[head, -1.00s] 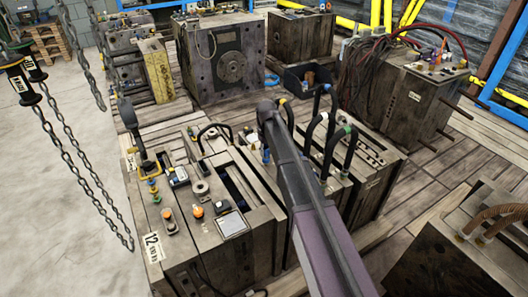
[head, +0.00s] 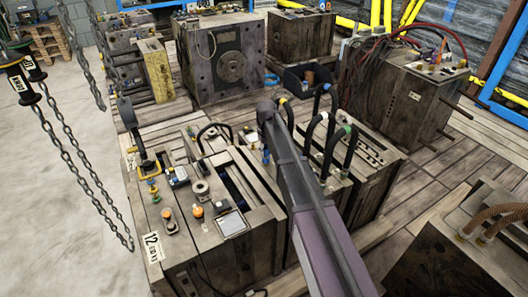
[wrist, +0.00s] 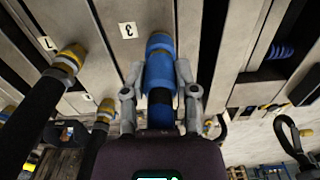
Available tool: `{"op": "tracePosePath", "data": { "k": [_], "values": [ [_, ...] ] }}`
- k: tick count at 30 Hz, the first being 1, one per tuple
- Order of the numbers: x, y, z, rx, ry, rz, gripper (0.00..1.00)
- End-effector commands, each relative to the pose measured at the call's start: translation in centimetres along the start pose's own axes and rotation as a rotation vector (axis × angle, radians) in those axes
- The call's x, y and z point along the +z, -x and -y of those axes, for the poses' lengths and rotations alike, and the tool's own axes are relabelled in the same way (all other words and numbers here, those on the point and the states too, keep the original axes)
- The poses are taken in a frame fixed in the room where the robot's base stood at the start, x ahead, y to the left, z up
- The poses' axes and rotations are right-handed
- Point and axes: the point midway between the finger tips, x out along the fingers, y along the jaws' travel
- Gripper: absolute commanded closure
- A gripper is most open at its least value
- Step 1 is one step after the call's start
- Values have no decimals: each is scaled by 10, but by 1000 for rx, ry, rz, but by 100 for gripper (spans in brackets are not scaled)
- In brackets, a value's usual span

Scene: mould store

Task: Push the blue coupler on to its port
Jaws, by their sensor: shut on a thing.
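The coupler's far end meets or lies just over the grey metal mould face (wrist: 207,45), right of a plate marked 3 (wrist: 127,30). Its port is hidden behind the coupler, and I cannot tell whether the two touch. In the head view my arm hides the gripper and the coupler.
A black hose with a yellow-banded coupler (wrist: 70,60) stands close on the left, near a plate marked 7 (wrist: 47,43). Black hose loops (head: 335,150) stand beside my arm. Chains (head: 75,150) hang at the left. Open floor (head: 60,220) lies left of the moulds.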

Motion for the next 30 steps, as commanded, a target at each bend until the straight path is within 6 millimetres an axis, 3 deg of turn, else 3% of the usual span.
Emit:
{"op": "tracePosePath", "data": {
  "k": [14,15,18,30],
  "values": [
    [0,-2,0,1,0,0,100],
    [0,-2,0,1,0,1,50],
    [0,-2,0,1,0,0,22],
    [0,-2,0,1,0,0,22]
  ]
}}
